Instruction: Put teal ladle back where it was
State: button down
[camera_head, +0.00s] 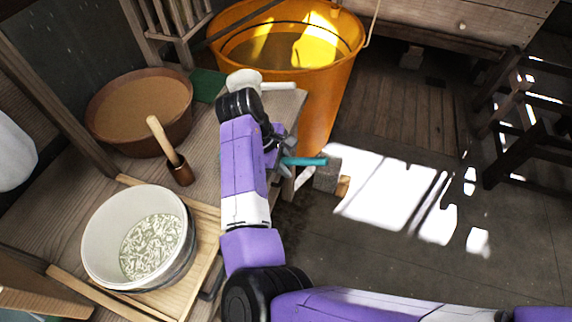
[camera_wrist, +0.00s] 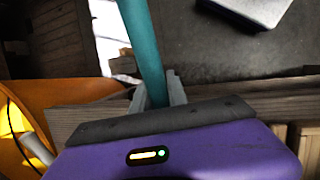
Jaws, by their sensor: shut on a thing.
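The teal ladle (camera_head: 305,161) shows in the head view as a short teal handle sticking out to the right of my gripper (camera_head: 283,152). In the wrist view the teal ladle (camera_wrist: 143,45) runs up from between the fingers of my gripper (camera_wrist: 156,92) to the top edge. My gripper is shut on its handle, close by the table's right edge. The ladle's bowl is not visible in either view.
A wooden table (camera_head: 70,195) holds a brown basin (camera_head: 140,105), a white pot (camera_head: 138,238) on a wooden board, and a wooden pestle in a small cup (camera_head: 180,173). An orange tub (camera_head: 335,85) of liquid stands behind.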

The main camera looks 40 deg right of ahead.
jog(key=c, duration=1.3)
grip_release()
jog(key=v, duration=1.2)
jog(key=shift+b, duration=0.3)
